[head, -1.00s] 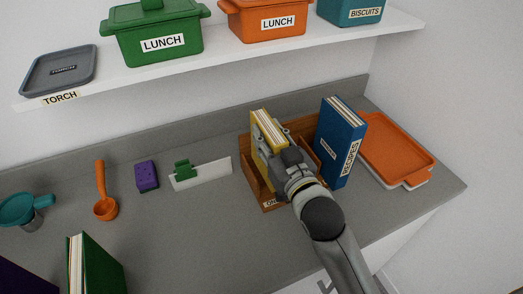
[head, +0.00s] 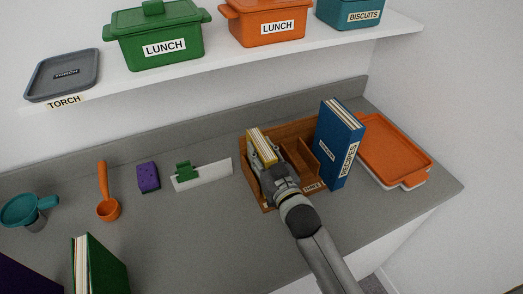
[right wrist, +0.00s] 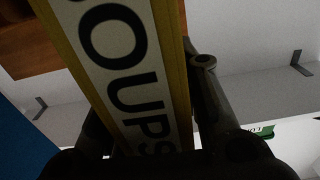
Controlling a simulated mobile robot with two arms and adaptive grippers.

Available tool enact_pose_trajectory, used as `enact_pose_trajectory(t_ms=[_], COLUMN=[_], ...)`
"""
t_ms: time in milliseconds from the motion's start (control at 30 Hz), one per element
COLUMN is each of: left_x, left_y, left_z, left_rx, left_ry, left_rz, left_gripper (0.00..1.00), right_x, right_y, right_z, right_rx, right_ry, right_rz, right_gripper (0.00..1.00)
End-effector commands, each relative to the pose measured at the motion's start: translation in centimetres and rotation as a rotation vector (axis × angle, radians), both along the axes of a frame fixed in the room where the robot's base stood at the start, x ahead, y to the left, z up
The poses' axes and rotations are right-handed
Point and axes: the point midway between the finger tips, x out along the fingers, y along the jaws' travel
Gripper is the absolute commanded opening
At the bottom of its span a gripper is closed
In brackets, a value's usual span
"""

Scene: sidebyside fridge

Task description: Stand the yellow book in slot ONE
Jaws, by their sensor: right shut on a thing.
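The yellow book (head: 262,146) is upright at the left end of the wooden rack (head: 301,157), over or in the leftmost slot. Its lower part is hidden behind my gripper, so I cannot tell whether it touches the slot floor. My right gripper (head: 270,168) is shut on the book near the front of the rack. In the right wrist view the book's label (right wrist: 120,70), reading "OUPS" in part, lies between the two fingers (right wrist: 150,110). The leftmost slot's label is hidden. My left gripper is not in view.
A blue book (head: 338,145) stands at the rack's right end; the middle slot looks empty. An orange tray (head: 395,150) lies to the right. A white holder with a green clip (head: 203,173) and a purple sponge (head: 148,177) are to the left. A shelf (head: 220,60) hangs above.

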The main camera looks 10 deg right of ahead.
Motion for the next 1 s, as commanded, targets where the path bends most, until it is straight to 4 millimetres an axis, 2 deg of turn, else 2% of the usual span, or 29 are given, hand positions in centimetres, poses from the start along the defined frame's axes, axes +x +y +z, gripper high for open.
enact_pose_trajectory(t_ms=[133,167,333,700,867,1000], left_x=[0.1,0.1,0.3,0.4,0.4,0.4], left_y=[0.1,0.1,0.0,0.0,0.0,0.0], left_z=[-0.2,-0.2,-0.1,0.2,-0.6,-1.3], left_rx=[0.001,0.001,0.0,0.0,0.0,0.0], left_ry=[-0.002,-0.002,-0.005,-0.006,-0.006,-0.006], left_rz=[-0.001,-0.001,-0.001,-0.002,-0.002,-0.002], left_gripper=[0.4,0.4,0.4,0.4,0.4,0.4], right_x=[0.0,0.0,0.0,0.0,-2.0,-4.8], right_y=[0.0,0.0,0.0,0.0,-0.4,-1.0], right_z=[-0.3,-0.4,-0.3,0.2,-0.3,-0.4], right_rx=[0.0,0.0,0.0,-0.001,-0.001,-0.002], right_ry=[-0.002,0.0,0.001,0.0,0.003,0.004], right_rz=[0.0,0.0,0.0,0.0,0.0,0.0], right_gripper=[0.0,0.31,0.52,0.52,0.52,0.52])
